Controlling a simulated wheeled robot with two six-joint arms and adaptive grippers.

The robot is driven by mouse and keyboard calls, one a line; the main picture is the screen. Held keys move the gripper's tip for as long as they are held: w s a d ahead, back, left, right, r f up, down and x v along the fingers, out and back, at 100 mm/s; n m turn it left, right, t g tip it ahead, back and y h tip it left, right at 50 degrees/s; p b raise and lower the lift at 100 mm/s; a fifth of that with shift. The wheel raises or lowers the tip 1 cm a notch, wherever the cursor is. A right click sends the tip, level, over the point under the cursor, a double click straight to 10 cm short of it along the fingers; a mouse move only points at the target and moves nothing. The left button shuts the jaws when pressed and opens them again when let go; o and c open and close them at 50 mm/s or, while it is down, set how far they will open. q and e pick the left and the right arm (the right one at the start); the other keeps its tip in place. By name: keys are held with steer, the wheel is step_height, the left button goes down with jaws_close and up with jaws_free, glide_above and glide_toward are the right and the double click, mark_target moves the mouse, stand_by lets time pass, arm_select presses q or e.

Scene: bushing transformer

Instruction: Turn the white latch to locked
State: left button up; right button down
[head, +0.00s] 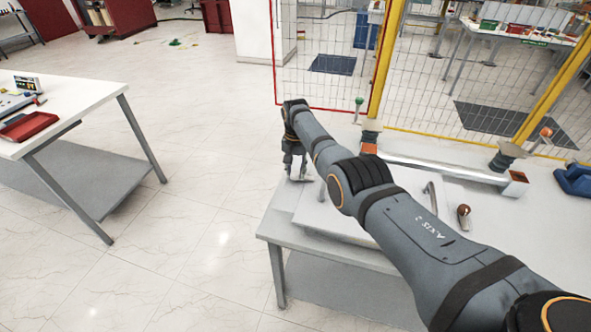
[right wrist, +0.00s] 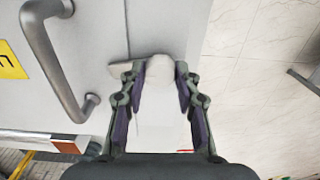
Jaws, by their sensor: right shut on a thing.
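The white latch (right wrist: 160,66) is at the edge of a light grey panel (right wrist: 165,25) in the right wrist view. A flat pale bar extends from it to the left over the panel. My right gripper (right wrist: 160,74) is shut on the latch, with a finger on each side of its rounded end. In the head view, my right gripper (head: 295,167) points down at the left end of the grey box on the table. The latch is small and mostly hidden there. My left gripper is not in view.
A grey bar handle (right wrist: 62,65) stands on the panel left of the latch, near a yellow label (right wrist: 9,64). A second table (head: 75,85) with a red tray (head: 28,126) stands at the left. Open floor lies between the tables.

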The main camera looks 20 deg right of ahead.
mark_target(296, 172)
steer(key=shift+m, duration=0.8)
steer(key=c, duration=1)
jaws_free()
steer(key=shift+o, duration=0.2)
step_height(296, 172, up, 12)
